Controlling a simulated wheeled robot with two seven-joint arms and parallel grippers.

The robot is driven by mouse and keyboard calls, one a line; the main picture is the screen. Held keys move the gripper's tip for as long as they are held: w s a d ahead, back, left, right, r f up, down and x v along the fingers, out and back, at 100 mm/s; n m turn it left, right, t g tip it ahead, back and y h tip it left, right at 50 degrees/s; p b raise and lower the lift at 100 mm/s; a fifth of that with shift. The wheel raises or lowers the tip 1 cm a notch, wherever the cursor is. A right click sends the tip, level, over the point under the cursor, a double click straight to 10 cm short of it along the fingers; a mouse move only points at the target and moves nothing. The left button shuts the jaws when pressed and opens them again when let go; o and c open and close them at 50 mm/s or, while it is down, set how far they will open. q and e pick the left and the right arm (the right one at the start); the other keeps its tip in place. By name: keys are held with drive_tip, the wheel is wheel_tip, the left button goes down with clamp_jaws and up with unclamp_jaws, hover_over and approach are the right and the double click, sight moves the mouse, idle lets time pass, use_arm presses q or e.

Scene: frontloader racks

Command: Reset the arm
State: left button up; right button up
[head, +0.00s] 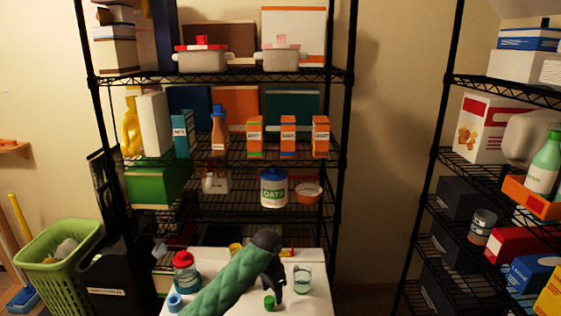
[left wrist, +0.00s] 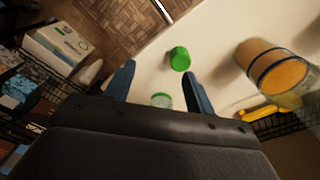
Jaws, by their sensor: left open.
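My left arm (head: 225,283) is green and reaches from the bottom edge over the white table. My left gripper (head: 276,291) points down over the tabletop. In the left wrist view the gripper (left wrist: 159,68) has its two dark fingers spread, with nothing held between them. A small green cylinder (left wrist: 180,58) lies just beyond the fingertips, apart from them as far as I can tell. It also shows in the head view (head: 269,302), beside the gripper. My right gripper is not in view.
The white table (head: 215,258) carries a red-lidded jar (head: 186,272), a blue cup (head: 175,302) and a clear glass (head: 302,279). A stocked wire rack (head: 215,76) stands behind, another (head: 450,160) at right. A green basket (head: 58,262) stands at left.

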use_arm(q)
drive_tip(key=s+a+f+n+t+h, duration=0.15)
drive_tip(key=s+f, duration=0.25)
drive_tip(key=s, duration=0.6)
drive_tip(key=s+a+f+n+h, duration=0.15)
drive_tip(key=s+f, duration=0.35)
drive_tip(key=s, duration=0.5)
drive_tip(key=s+a+r+n+t+y, duration=0.1)
drive_tip(key=s+a+n, duration=0.1)
drive_tip(key=s+a, duration=0.45)
drive_tip(key=s+a+r+n+y, duration=0.15)
drive_tip(key=s+a, duration=0.25)
drive_tip(key=s, duration=0.6)
drive_tip(key=s+a+n+t+y, duration=0.1)
drive_tip(key=s+a+n, duration=0.1)
drive_tip(key=s+a, duration=0.45)
drive_tip(key=d+f+g, duration=0.1)
drive_tip(key=d+f, duration=0.2)
drive_tip(key=f, duration=1.8)
drive_tip(key=s+f, duration=0.3)
drive_tip(key=f, duration=0.8)
drive_tip(key=s+d+f+g, duration=0.1)
drive_tip(key=s+f, duration=0.2)
drive_tip(key=f, duration=0.9)
drive_tip(key=shift+s+d, duration=0.2)
drive_tip(key=shift+s, duration=0.1)
drive_tip(key=shift+w+h, duration=0.1)
drive_tip(key=shift+h, duration=0.15)
